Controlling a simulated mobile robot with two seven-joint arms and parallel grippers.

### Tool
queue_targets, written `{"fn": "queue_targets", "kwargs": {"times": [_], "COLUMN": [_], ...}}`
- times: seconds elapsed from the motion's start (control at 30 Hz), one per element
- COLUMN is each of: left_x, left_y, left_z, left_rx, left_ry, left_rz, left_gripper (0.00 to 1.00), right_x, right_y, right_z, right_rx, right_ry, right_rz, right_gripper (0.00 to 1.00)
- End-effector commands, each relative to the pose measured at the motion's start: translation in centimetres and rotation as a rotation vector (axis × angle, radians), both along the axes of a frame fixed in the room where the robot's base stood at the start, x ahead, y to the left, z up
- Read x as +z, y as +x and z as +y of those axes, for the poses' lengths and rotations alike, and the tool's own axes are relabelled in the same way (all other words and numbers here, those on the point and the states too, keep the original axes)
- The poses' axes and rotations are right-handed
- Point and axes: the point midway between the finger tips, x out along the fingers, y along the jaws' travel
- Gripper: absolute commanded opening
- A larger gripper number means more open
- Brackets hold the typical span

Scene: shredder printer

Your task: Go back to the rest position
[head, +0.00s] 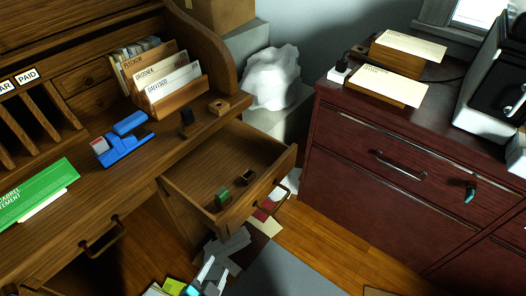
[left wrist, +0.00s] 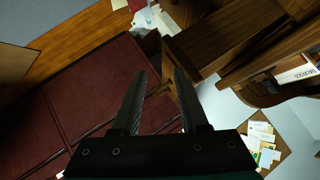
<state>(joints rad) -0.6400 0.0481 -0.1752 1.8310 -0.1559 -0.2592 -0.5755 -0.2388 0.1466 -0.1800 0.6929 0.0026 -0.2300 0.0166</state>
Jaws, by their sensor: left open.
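My left gripper (left wrist: 160,75) shows in the left wrist view with its two dark fingers apart and nothing between them. It hangs in free space, with a dark red cabinet (left wrist: 95,95) and a wooden desk (left wrist: 215,35) beyond it. I cannot clearly make out the left gripper in the head view. My right gripper is not in view.
In the head view the wooden desk's drawer (head: 187,181) stands open with small items inside. Blue tape dispenser (head: 125,150) and letter holder (head: 175,100) are on the desk. The dark red cabinet (head: 345,190) stands at right. Loose papers (head: 228,246) lie on the floor.

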Motion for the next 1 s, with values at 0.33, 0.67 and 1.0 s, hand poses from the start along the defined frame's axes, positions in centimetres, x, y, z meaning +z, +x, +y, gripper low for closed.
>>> {"fn": "queue_targets", "kwargs": {"times": [0.33, 0.67, 1.0], "left_x": [4.0, 7.9, 8.7], "left_y": [-0.3, -3.5, -5.7], "left_z": [3.1, 4.5, 5.0], "left_rx": [0.267, 0.466, 0.572], "left_ry": [-0.151, -0.238, -0.26], "left_rz": [0.307, 0.53, 0.652], "left_gripper": [0.43, 0.43, 0.43], "right_x": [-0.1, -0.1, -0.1], "right_y": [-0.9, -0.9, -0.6], "right_z": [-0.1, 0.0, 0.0], "right_rx": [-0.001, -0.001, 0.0], "right_ry": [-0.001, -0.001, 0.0], "right_rz": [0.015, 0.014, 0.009], "right_gripper": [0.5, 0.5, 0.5]}}
